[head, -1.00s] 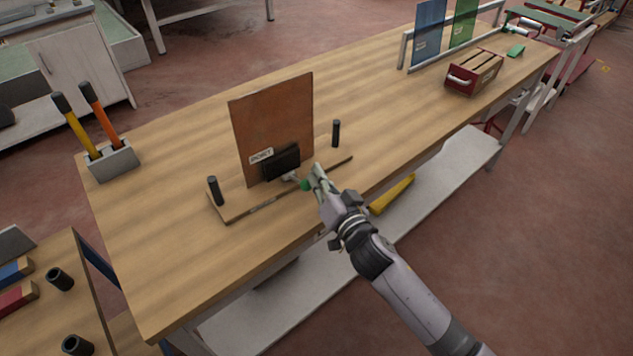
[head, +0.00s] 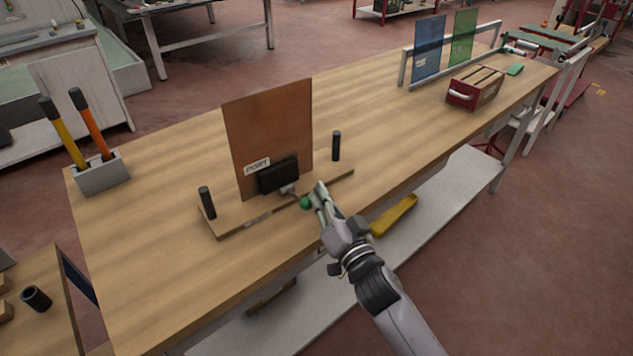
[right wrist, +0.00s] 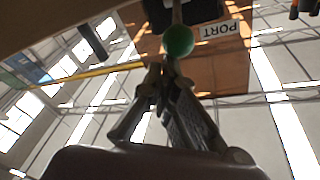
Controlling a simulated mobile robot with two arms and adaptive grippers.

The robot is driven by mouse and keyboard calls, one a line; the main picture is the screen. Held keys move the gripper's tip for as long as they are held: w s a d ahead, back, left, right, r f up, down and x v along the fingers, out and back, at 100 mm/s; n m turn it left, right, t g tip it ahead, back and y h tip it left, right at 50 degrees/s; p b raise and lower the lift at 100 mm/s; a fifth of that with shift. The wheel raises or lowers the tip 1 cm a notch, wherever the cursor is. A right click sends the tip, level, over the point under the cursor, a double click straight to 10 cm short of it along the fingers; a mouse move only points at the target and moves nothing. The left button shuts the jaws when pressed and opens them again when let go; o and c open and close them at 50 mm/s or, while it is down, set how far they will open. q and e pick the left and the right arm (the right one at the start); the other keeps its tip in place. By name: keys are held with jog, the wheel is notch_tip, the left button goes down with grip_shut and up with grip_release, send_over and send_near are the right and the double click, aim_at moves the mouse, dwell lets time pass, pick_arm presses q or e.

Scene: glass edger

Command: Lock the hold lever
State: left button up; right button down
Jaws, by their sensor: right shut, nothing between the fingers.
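The hold lever ends in a green ball knob (head: 305,203) at the front of a black clamp block (head: 279,175). The block sits against an upright brown panel (head: 268,125) labelled "PORT", on a wooden base (head: 232,219) with two black posts. My right gripper (head: 318,192) is shut and empty, its fingertips right beside the knob on its right. In the right wrist view the green knob (right wrist: 178,40) is just beyond the closed fingertips (right wrist: 161,68); whether they touch it I cannot tell. My left gripper is not in view.
A grey holder (head: 102,173) with yellow and orange handled tools stands at the left of the workbench. A red box (head: 475,88) and a rack with blue and green glass (head: 428,48) are at the far right. Bare bench top lies between.

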jog(key=d+r+p, duration=0.2)
jog(key=shift+s+d+r+p, duration=0.1)
jog(key=shift+d+r+p, duration=0.15)
jog(key=shift+p, duration=0.1)
jog(key=r+v, duration=0.1)
jog(key=v, duration=0.6)
jog(key=s+d+f+n+g+h, duration=0.1)
jog(key=s+d+f+g+h, duration=0.15)
jog(key=f, duration=1.05)
jog(key=s+d+f+g+h, duration=0.1)
jog(key=s+d+f+g, duration=0.25)
jog(key=f, duration=0.95)
jog(key=s+d+f+n+g+h, duration=0.1)
jog(key=s+d+f+g+h, duration=0.15)
jog(key=f, duration=1.05)
jog(key=s+d+f+n+g, duration=0.1)
jog(key=s+d+f+g, duration=0.25)
jog(key=s+f, duration=1.05)
jog(key=s+d+f+n+g, duration=0.1)
jog(key=s+f, duration=0.3)
jog(key=s, duration=0.6)
jog(key=s+d+f+g+h, duration=0.1)
jog(key=s+f+g, duration=0.3)
jog(key=s, duration=0.7)
jog(key=shift+d+n+b, duration=0.2)
jog(key=shift+n+b, duration=0.2)
jog(key=shift+b, duration=0.05)
